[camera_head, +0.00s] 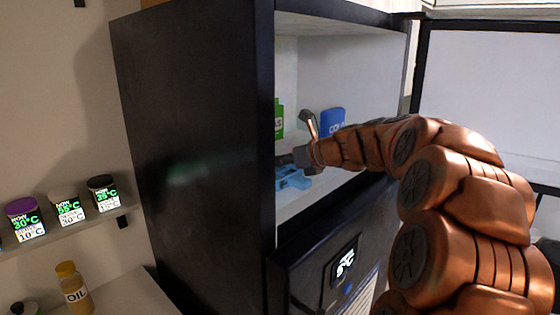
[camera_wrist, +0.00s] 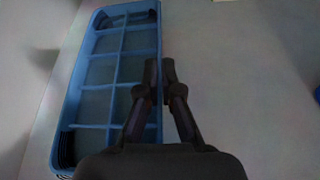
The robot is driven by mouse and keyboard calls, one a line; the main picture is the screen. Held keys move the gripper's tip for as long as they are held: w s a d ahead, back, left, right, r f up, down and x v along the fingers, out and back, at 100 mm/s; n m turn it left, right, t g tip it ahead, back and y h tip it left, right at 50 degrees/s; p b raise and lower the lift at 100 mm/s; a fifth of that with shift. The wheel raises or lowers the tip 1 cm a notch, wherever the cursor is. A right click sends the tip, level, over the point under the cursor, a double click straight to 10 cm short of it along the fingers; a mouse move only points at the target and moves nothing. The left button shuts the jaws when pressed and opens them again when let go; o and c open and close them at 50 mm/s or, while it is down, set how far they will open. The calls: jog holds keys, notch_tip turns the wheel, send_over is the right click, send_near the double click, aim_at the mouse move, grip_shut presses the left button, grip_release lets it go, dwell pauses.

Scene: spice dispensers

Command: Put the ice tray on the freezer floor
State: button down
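The blue ice tray (camera_head: 291,178) is low inside the freezer compartment, partly hidden behind the dark side wall. In the wrist view the tray (camera_wrist: 116,75) lies lengthwise on the left, with rows of compartments facing up. My gripper (camera_head: 297,158) reaches into the compartment from the right. In the wrist view my gripper (camera_wrist: 160,68) has its fingertips close together on both sides of the tray's right wall, pinching it. The pale freezer floor (camera_head: 312,192) is around the tray; I cannot tell whether the tray touches it fully.
A blue box (camera_head: 332,121) and a green box (camera_head: 279,119) stand deeper in the compartment. The freezer's dark side wall (camera_head: 195,150) is left of the opening. An open door (camera_head: 490,95) stands at right. Spice jars (camera_head: 68,208) sit on a shelf at left.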

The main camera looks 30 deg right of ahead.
jog(key=shift+f, duration=0.15)
jog(key=c, duration=1.3)
grip_release()
jog(key=b+v, duration=0.3)
jog(key=v, duration=0.9)
jog(key=shift+b, duration=0.3)
